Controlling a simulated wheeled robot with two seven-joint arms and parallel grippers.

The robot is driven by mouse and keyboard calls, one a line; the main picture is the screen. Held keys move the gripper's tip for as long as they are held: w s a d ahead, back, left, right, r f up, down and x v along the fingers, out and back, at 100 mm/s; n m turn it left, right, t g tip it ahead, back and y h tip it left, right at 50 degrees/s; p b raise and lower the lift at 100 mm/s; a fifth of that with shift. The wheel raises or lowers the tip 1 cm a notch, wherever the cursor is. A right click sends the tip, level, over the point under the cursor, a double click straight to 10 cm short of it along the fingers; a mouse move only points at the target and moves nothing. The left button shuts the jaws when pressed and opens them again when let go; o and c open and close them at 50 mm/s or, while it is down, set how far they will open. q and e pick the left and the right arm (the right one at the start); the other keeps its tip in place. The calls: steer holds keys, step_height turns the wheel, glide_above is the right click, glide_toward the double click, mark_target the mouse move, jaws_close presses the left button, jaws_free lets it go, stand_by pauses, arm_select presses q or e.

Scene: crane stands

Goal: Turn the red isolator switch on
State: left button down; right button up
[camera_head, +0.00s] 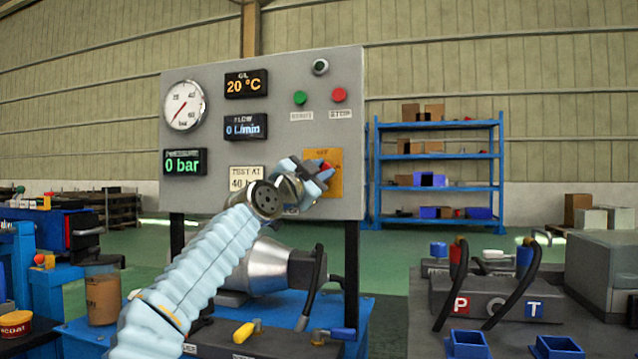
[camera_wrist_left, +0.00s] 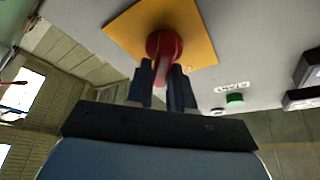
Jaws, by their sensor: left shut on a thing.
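The red isolator switch (camera_wrist_left: 165,47) sits on a yellow plate (camera_head: 337,182) at the lower right of the grey panel (camera_head: 225,185). In the head view only a bit of the red switch (camera_head: 326,166) shows beside my gripper. My left gripper (camera_head: 322,174) is in front of the plate, its fingers on the switch. In the left wrist view its two dark fingers (camera_wrist_left: 163,80) stand on either side of the red handle and are shut on it. The label above the switch is partly hidden. My right gripper is not in view.
The panel carries a round gauge (camera_head: 184,106), displays, a green button (camera_head: 300,97) and a red button (camera_head: 340,95). Below stands a metal motor (camera_head: 255,268) on a blue base.

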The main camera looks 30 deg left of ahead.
arm_select(q)
steer(key=shift+m+g+h, duration=0.3)
steer(key=shift+m+h, duration=0.2)
steer(key=shift+m, duration=0.7)
steer(key=m+g+p, duration=0.1)
steer(key=m, duration=0.1)
steer(key=m+g+p, duration=0.1)
steer(key=m, duration=0.2)
steer(key=m+h+p, duration=0.1)
steer(key=m+p, duration=0.1)
steer(key=shift+d+f+m+g, duration=0.2)
steer(key=shift+f+m+g, duration=0.15)
steer(key=shift+m+g, duration=0.05)
steer(key=shift+w+f, duration=0.1)
steer(key=c, duration=1.1)
jaws_free()
